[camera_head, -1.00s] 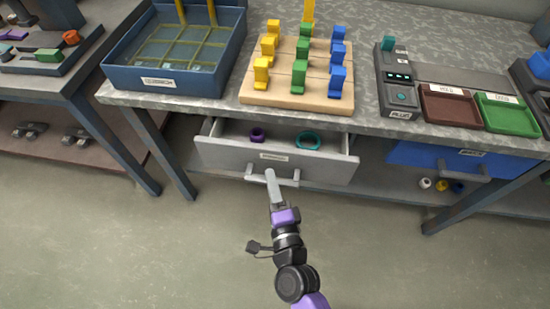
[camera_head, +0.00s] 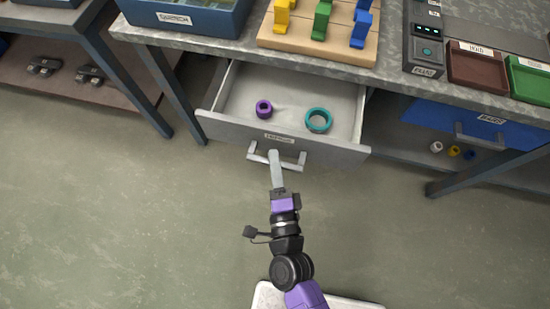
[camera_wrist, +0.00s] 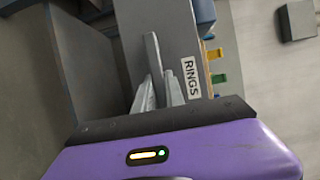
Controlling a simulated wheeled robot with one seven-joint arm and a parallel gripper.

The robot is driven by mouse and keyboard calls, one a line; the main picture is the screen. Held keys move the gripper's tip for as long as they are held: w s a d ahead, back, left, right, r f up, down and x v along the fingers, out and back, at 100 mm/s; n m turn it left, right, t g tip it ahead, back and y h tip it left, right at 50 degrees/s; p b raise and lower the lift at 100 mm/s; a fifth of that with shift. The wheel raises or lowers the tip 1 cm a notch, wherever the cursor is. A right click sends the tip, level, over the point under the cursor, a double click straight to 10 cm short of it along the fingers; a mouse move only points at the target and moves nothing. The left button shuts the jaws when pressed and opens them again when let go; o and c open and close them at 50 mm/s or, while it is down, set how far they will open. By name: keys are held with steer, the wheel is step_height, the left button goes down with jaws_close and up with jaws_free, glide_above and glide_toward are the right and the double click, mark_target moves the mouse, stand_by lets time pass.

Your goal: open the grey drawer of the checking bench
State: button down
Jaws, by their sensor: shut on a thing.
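The grey drawer (camera_head: 330,148) of the checking bench (camera_head: 218,42) is pulled well out, and its inside shows from above. A purple ring (camera_head: 264,108) and a teal ring (camera_head: 318,120) lie in it, apart from each other. My gripper (camera_head: 276,158) is at the pale bar handle (camera_head: 291,165) on the drawer front and is shut on it. In the wrist view my gripper's fingers (camera_wrist: 161,92) are at the handle, beside the drawer front's label reading RINGS (camera_wrist: 190,77). The exact finger contact is partly hidden.
A blue drawer (camera_head: 455,121) is at the right under the bench top. A wooden peg board (camera_head: 325,48), a blue bin (camera_head: 185,18), a brown tray (camera_head: 478,67) and a green tray (camera_head: 530,82) stand on top. The floor (camera_head: 130,210) in front is clear.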

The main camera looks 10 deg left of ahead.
steer(key=c, duration=1.4)
jaws_free()
steer(key=v, duration=0.7)
steer(key=shift+s+d+b, duration=0.15)
steer(key=shift+s+b, duration=0.15)
steer(key=shift+s, duration=0.1)
